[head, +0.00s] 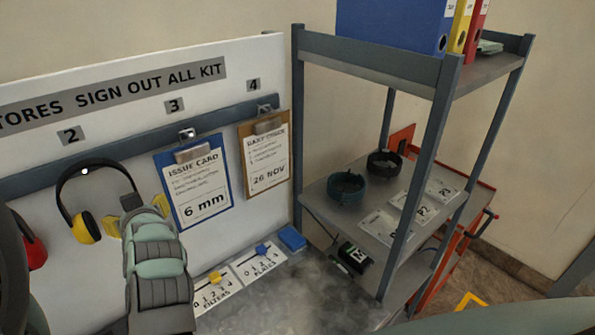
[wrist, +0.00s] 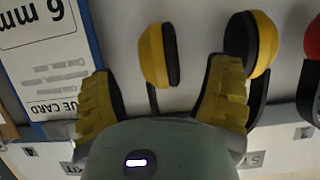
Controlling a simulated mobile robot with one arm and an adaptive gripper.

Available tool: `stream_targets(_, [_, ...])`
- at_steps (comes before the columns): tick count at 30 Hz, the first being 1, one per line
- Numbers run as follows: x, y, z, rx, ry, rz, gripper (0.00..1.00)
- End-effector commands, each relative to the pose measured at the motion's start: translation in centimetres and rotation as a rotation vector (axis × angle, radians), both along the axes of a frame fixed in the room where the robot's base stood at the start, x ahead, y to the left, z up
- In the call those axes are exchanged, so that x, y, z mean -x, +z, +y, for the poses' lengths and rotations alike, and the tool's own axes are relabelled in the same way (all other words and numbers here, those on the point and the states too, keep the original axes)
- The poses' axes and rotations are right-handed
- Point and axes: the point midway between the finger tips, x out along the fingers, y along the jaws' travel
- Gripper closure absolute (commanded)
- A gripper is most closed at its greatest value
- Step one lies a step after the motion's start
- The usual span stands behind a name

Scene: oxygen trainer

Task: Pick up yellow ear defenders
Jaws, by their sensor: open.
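The yellow ear defenders (head: 86,228) hang by their black headband on the board below label 2 in the head view. In the wrist view their two yellow cups with black pads show at the top, one left of centre (wrist: 154,55) and one to the right (wrist: 262,44). My gripper (head: 137,212) is open and empty, just right of the ear defenders in the head view. In the wrist view my gripper (wrist: 160,72) has its yellow fingers spread, with the left cup between and ahead of them.
A blue clipboard (head: 193,185) hangs just right of my gripper, another clipboard (head: 265,160) beyond it. Red ear defenders (head: 35,250) are at the left edge. A metal bench (head: 285,300) lies below, and a grey shelf unit (head: 345,215) stands right.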

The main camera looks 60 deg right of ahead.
Motion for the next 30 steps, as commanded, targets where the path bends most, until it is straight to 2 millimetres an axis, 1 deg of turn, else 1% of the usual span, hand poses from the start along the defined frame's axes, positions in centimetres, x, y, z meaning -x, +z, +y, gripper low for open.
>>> stream_targets(1, [-0.5,0.4,0.0,-0.002,0.005,0.003,0.22])
stream_targets(6, [-1.6,0.2,-0.4,-0.003,0.005,0.002,0.22])
stream_targets(16, [-3.6,-0.8,-1.1,-0.002,0.006,0.003,0.22])
stream_targets(21, [-4.0,-1.1,-1.2,-0.001,0.003,0.003,0.22])
stream_targets(29, [-4.0,-1.2,-1.2,-0.001,0.003,0.002,0.21])
stream_targets(30, [-4.0,-1.2,-1.2,-0.001,0.003,0.002,0.25])
